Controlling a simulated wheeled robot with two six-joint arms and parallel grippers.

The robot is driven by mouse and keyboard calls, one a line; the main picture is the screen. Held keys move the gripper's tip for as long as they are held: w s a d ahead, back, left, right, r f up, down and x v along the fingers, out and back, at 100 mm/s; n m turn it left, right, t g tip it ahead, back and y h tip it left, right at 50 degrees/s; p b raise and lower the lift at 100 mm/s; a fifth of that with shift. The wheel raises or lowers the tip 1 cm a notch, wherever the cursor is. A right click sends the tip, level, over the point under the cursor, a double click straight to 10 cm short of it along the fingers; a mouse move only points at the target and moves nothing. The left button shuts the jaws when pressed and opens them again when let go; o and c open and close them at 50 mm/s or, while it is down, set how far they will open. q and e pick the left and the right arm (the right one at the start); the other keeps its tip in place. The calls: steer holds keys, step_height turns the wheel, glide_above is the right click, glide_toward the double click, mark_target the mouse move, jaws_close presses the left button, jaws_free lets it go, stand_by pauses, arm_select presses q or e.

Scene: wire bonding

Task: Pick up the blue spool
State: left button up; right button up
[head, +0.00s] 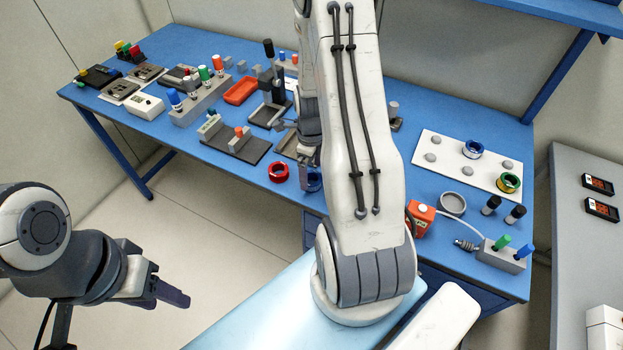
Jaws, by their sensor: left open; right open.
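One blue spool (473,149) sits on the white board (456,184) at the right of the bench. My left gripper (172,293) is open and empty, over the floor in front of the bench, away from both spools.
A red spool (278,173) lies left of the front blue piece. A green spool (508,183) sits on the white board, with a grey ring (452,204) beside it. A lever press (270,90), red tray (240,91) and several tools crowd the left and middle bench.

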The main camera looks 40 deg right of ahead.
steer(key=shift+f, duration=1.3)
steer(key=c, duration=1.3)
steer(key=shift+r, duration=0.1)
